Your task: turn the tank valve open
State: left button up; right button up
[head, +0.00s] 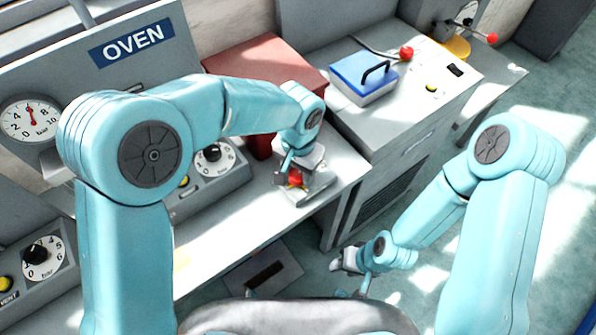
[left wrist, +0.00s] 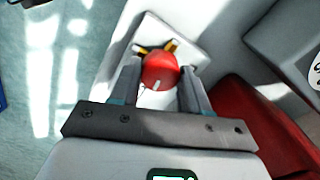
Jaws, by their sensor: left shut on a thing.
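My left gripper (head: 296,180) is over the front edge of the grey bench, shut on a red ball knob (head: 295,179). In the left wrist view the red ball knob (left wrist: 160,70) sits between the two fingers, above a pale square plate (left wrist: 150,30) with yellow and dark parts beside the knob. Whether this knob belongs to the tank valve cannot be told. My right gripper (head: 346,260) hangs low over the floor, away from the bench; its jaws are too small to read.
A dark red box (head: 262,62) stands behind the left gripper. A blue-lidded box (head: 363,72) and a red-knobbed lever (head: 405,53) are on the right cabinet. Another red-knobbed lever (head: 490,38) is farther back. A gauge (head: 30,118) and dial (head: 212,156) are at left.

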aim_at(298, 173)
pick_arm(q)
jog(key=n+b, duration=0.2)
jog(key=n, duration=0.1)
jog(key=shift+f+n, duration=0.15)
jog(key=shift+n, duration=0.25)
jog(key=n+b, duration=0.2)
jog(key=n, duration=0.1)
jog(key=shift+w+n, duration=0.1)
jog(key=shift+n, duration=0.2)
jog(key=n+b, duration=0.1)
jog(key=n, duration=0.3)
jog(key=shift+b, duration=0.35)
jog(key=shift+r+n+b, duration=0.2)
jog(key=shift+n+b, duration=0.35)
jog(key=shift+n, duration=1.55)
jog(key=o, duration=1.1)
jog(key=shift+c, duration=0.2)
notch_tip(298, 173, up, 16)
jog(key=p, duration=0.2)
jog(key=shift+r, duration=0.2)
